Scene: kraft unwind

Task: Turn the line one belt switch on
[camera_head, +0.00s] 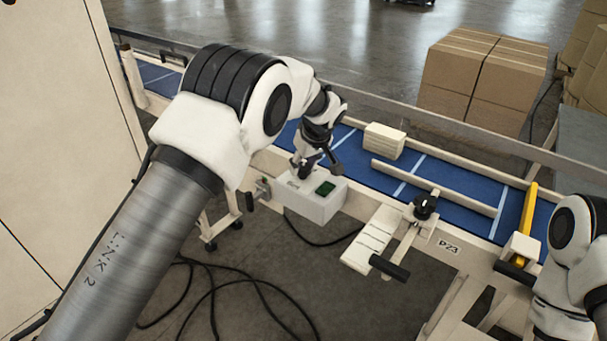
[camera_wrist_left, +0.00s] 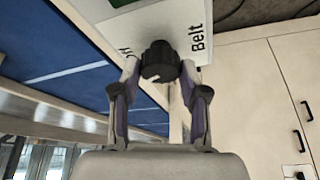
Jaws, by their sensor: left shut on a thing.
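The belt switch is a black rotary knob (camera_wrist_left: 160,62) on the white face of a small control box (camera_head: 313,203), mounted at the near side of the conveyor. A label reading "Belt" shows beside the knob in the left wrist view. My left gripper (camera_head: 305,172) is down at the box's top face. In the left wrist view, its two fingers (camera_wrist_left: 160,72) are shut on the knob, one on each side. The knob's pointer angle is hard to tell. In the head view the gripper hides the knob. A dark green display (camera_head: 325,188) lies right of it.
The conveyor's blue belt (camera_head: 455,203) runs behind the box, with a pale block (camera_head: 384,140) on it. A black-knobbed bracket (camera_head: 425,207) and a yellow bar (camera_head: 528,222) stand to the right. Cables lie on the floor. My right arm shows at the right edge.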

